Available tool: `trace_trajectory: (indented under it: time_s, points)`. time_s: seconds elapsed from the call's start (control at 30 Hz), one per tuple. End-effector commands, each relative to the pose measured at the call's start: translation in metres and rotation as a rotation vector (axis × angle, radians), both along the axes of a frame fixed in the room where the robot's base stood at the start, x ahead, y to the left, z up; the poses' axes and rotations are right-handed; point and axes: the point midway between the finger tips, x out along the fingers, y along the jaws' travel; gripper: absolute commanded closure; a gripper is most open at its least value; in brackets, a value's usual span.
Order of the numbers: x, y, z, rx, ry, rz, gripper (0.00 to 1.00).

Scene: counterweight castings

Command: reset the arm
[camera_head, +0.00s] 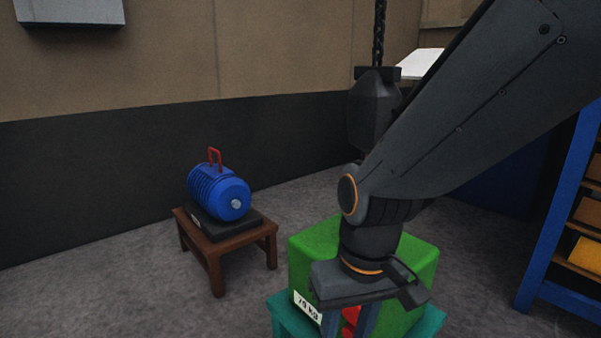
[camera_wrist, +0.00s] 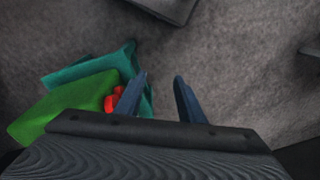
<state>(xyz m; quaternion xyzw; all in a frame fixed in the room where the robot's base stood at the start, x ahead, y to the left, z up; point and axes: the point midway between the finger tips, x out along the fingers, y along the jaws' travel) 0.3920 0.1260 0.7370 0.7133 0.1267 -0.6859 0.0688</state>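My gripper (camera_wrist: 161,78) is open in the wrist view, its two blue-grey fingers apart with only floor showing between them. In the head view my gripper (camera_head: 352,322) hangs down in front of a green casting (camera_head: 316,240), and its fingertips run out at the bottom edge. The green casting, with a white label, sits on a teal stand (camera_head: 284,319). A red part (camera_wrist: 110,103) shows beside the left finger in the wrist view; whether they touch cannot be told. My arm hides part of the casting.
A blue motor-like object (camera_head: 219,192) with a red handle sits on a brown wooden stool (camera_head: 216,262). A dark hook block (camera_head: 375,105) hangs on a chain behind my arm. A blue shelf (camera_head: 556,215) stands at right. Floor between stool and wall is clear.

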Motion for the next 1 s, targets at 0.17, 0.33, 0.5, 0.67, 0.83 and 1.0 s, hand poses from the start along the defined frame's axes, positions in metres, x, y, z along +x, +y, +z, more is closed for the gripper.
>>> trace_trajectory:
  time_s: [0.17, 0.33, 0.5, 0.67, 0.83, 1.0]
  points:
    - [-0.003, -0.027, 0.040, -0.021, 0.009, -0.066, 0.65]
    - [-0.005, -0.051, 0.069, -0.037, 0.015, -0.124, 0.65]
    - [-0.010, -0.077, 0.098, -0.052, 0.022, -0.183, 0.65]
    - [-0.016, -0.100, 0.124, -0.066, 0.032, -0.233, 0.65]
    - [-0.021, -0.117, 0.141, -0.073, 0.037, -0.271, 0.65]
    - [-0.023, -0.124, 0.145, -0.078, 0.040, -0.285, 0.65]
